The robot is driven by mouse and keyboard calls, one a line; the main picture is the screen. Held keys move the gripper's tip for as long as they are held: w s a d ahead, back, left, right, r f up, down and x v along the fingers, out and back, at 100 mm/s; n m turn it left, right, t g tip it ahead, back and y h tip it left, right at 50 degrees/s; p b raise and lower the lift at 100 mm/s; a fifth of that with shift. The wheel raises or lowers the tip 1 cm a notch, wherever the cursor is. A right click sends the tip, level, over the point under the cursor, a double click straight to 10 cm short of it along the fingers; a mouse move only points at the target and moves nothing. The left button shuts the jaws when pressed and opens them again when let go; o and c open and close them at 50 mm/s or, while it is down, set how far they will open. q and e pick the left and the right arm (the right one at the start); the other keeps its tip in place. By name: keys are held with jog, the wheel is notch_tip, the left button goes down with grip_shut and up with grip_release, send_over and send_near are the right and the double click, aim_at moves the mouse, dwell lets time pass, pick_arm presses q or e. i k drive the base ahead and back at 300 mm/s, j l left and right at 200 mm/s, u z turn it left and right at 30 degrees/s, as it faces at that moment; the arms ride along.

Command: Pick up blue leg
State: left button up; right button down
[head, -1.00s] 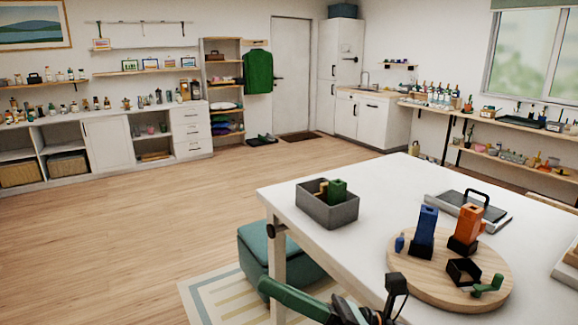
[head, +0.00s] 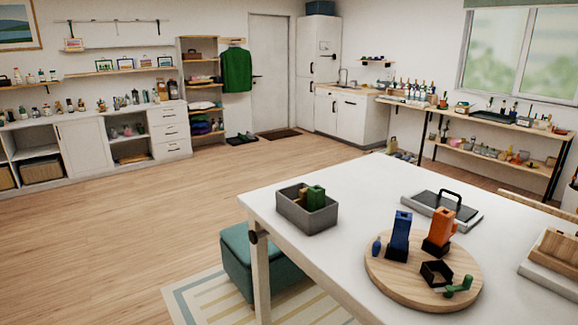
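A tall blue block-shaped piece, which fits the blue leg (head: 400,233), stands upright in a black base on the round wooden board (head: 398,287) in the head view. A much smaller blue piece (head: 376,246) stands just left of it. An orange piece (head: 440,229) stands in a black base to its right. Nothing is holding the blue leg. Neither of my grippers is in view now.
The board lies on a white table (head: 330,253). A grey bin (head: 305,213) holds green and tan pieces. An open black frame (head: 436,273) and a green piece (head: 459,287) lie at the board's front. A tray with a black handle (head: 441,209) is behind.

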aim_at(403, 222)
jog(key=i+j+z, duration=0.1)
jog(key=z, duration=0.25)
jog(key=j+z, duration=0.15)
jog(key=z, duration=0.2)
jog(key=i+j+z, duration=0.1)
jog(key=z, duration=0.25)
jog(key=j+z, duration=0.2)
jog(key=j, duration=0.25)
jog(key=i+j+z, duration=0.15)
jog(key=j, duration=0.35)
